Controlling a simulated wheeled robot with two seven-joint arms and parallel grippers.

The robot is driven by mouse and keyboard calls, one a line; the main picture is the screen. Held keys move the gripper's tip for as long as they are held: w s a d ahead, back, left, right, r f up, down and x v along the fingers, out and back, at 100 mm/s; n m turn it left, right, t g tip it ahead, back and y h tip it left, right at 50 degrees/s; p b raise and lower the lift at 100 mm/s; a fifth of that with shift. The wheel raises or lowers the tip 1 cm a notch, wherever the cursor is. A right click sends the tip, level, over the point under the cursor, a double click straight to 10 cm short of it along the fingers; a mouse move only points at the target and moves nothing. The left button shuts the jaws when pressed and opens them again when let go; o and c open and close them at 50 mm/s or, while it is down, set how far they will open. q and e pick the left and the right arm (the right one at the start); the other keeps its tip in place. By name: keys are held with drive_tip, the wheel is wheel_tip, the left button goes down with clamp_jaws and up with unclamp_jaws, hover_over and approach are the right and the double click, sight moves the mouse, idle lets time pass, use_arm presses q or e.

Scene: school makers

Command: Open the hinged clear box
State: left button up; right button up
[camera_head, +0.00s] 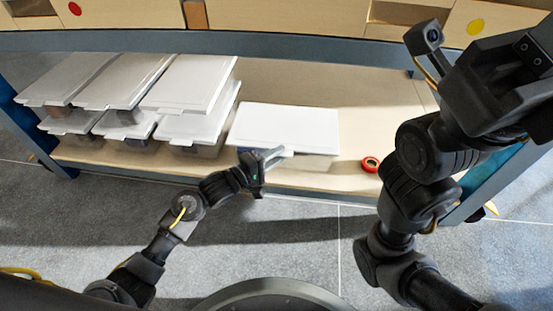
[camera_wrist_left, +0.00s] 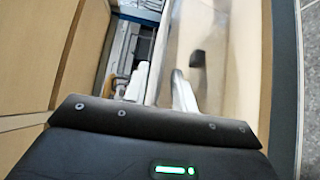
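The hinged clear box (camera_head: 312,161) stands apart on the low shelf, to the right of the stacked boxes. Its white lid (camera_head: 285,125) lies flat and looks closed in the head view. My left gripper (camera_head: 275,154) is at the lid's front edge. In the left wrist view its two pale fingertips (camera_wrist_left: 161,82) are apart, close to the clear wall (camera_wrist_left: 225,50) of a box. I cannot tell whether they touch the lid or the wall. My right arm's wrist end (camera_head: 500,80) is raised at the upper right; its fingertips cannot be made out.
Several similar lidded boxes (camera_head: 190,85) are stacked on the shelf's left. A red tape roll (camera_head: 370,164) lies right of the box. A blue-grey beam (camera_head: 300,43) crosses above the shelf.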

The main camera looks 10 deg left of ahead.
use_arm(q)
clamp_jaws()
drive_tip(key=shift+r, duration=0.1)
idle(0.3)
